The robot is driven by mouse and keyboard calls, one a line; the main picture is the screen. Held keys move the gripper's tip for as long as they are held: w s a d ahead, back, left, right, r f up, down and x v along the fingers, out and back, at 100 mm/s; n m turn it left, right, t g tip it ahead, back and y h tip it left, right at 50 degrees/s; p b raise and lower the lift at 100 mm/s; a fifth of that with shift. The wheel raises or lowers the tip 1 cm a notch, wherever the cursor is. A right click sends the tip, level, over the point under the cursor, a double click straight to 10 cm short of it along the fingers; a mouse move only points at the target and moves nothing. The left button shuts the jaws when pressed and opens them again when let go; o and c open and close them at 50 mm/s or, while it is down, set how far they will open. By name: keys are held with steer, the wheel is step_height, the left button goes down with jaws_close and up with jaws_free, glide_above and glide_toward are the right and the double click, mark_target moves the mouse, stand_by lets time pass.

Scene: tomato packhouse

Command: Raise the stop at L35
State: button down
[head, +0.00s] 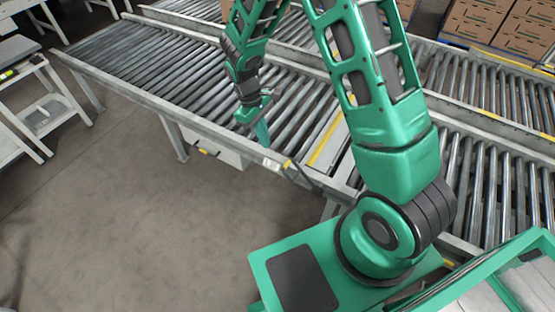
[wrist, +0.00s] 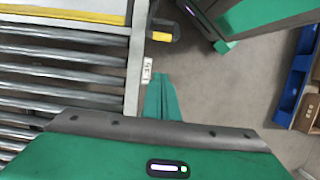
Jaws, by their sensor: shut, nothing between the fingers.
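The stop at L35 appears as a flat grey plate with a yellow stripe (head: 327,141) across the rollers; its striped edge also shows in the wrist view (wrist: 70,14). Beside it, on the conveyor's side rail, is a dark lever with a yellow grip (head: 288,164), also in the wrist view (wrist: 162,37). A small white label (wrist: 147,70) on the rail seems to read L35. My gripper (head: 263,133) is shut and empty, pointing down by the rail near the label. In the wrist view its teal fingers (wrist: 161,97) are just outside the rail, apart from the yellow grip.
Roller conveyors (head: 140,55) run along both sides of the stop, with a second line behind. Stacked cartons (head: 490,25) stand at the back right. A white trolley (head: 40,100) is at the left. The concrete floor (head: 110,200) in front is clear.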

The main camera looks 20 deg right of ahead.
steer(key=s+d+f, duration=0.3)
steer(key=s+f, duration=0.1)
steer(key=f, duration=0.3)
steer(key=shift+s+d+f, duration=0.15)
steer(key=shift+s+d, duration=0.15)
steer(key=shift+s, duration=0.1)
stand_by(0.5)
steer(key=shift+a, duration=0.15)
